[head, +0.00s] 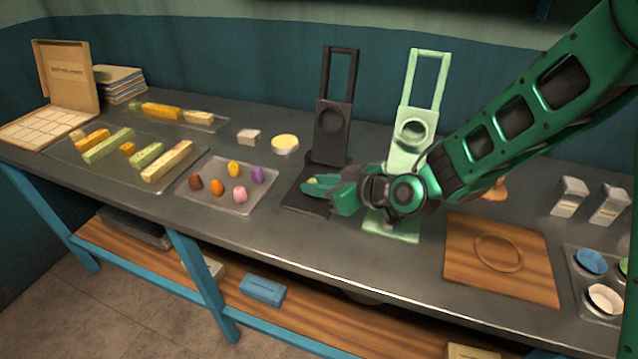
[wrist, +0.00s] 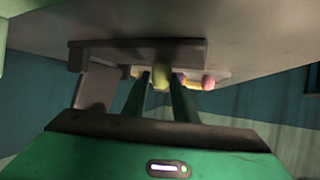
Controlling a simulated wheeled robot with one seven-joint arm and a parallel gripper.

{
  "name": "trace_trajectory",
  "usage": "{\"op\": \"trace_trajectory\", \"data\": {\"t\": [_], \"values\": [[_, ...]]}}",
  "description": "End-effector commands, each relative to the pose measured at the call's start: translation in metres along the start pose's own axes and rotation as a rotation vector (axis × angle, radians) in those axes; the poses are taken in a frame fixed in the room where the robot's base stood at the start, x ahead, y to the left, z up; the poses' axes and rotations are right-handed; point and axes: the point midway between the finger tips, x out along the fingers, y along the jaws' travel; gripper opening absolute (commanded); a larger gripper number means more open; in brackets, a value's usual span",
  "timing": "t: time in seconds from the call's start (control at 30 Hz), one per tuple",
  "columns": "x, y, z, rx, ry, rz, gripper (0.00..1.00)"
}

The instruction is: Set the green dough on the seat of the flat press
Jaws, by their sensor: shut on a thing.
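My gripper (head: 314,184) is shut on the green dough (head: 312,181), a small yellow-green lump that shows between the fingertips. The dough also shows between the fingers in the wrist view (wrist: 160,78). The gripper is over the base of the dark press (head: 333,134), whose plate with a round part stands raised behind. The gripper hides much of that base, and I cannot tell whether the dough touches it. A pale green press (head: 408,157) of similar shape stands to the right, its base partly behind my arm. The pictures do not settle which press is the flat one.
A clear tray (head: 190,181) with several coloured dough lumps lies left of the dark press. A yellow disc (head: 285,143) and a pale block (head: 247,136) lie behind it. A wooden board (head: 470,275) lies right of the pale green press. White cartons (head: 569,196) stand at the far right.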

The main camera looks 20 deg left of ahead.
Motion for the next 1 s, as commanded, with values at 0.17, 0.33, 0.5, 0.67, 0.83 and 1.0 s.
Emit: {"op": "trace_trajectory", "data": {"t": [0.17, 0.33, 0.5, 0.67, 0.83, 1.0], "values": [[0.0001, 0.0001, 0.0002, 0.0, 0.0, 0.0, 0.04], [0.0005, 0.0001, 0.0011, 0.0, 0.0, 0.0, 0.04], [0.001, 0.0002, 0.0021, 0.0, 0.0, 0.0, 0.04], [0.0012, 0.0003, 0.0026, 0.0, 0.0, 0.0, 0.37], [0.0012, 0.0002, 0.0026, 0.0, 0.0, 0.0, 0.47], [0.0006, 0.0004, 0.0027, 0.0, 0.0, 0.001, 0.47]]}}
